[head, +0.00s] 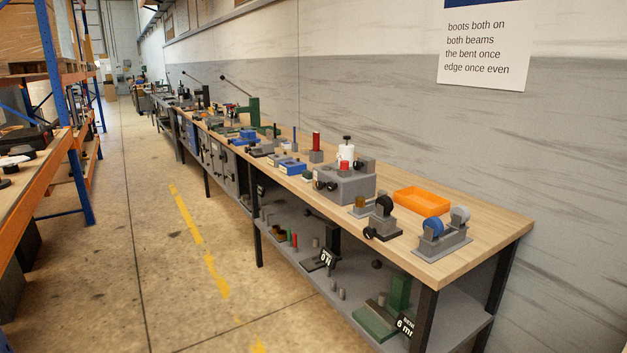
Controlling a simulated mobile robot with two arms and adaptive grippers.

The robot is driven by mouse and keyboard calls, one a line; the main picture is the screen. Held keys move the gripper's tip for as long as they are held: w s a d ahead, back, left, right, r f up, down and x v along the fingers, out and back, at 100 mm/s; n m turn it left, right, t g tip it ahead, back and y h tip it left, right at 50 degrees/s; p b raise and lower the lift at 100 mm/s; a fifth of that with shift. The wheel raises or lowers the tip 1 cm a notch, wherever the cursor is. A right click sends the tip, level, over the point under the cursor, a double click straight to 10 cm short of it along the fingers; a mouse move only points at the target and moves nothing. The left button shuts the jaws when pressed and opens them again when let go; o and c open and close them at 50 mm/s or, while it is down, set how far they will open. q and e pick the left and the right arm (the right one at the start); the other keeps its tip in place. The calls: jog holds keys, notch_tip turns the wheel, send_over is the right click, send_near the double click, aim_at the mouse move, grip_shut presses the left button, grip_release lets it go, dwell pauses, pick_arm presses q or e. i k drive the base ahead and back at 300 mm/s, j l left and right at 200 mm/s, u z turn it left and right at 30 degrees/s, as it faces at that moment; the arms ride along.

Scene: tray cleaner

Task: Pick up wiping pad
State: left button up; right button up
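I cannot make out a wiping pad for certain in the head view. A long wooden-topped workbench (478,247) runs along the wall on the right. A shallow orange tray (421,202) lies on its near part, close to the wall. In front of it, at the bench's near end, a grey stand (442,246) carries a blue round part (434,226) and a grey round part (460,215). Neither of my grippers is in view.
A grey block-shaped fixture (345,185) and a small dark device (383,220) stand left of the tray. Several tools crowd the bench further back. A lower shelf (300,236) holds more parts. Racking (75,130) stands at the left; the floor (165,270) between is clear.

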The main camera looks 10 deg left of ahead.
aim_at(307, 176)
jog(key=i+j+z, duration=0.1)
jog(key=i+j, duration=0.2)
jog(key=i+j+z, duration=0.1)
jog(key=i+j, duration=0.5)
jog(key=j, duration=0.2)
jog(key=i+j+z, duration=0.15)
jog(key=i+j, duration=0.15)
jog(key=i+j+z, duration=0.1)
jog(key=i+j, duration=0.15)
jog(key=j, duration=0.3)
jog(key=i+j+z, duration=0.1)
jog(key=i+j, duration=0.15)
jog(key=j, duration=0.15)
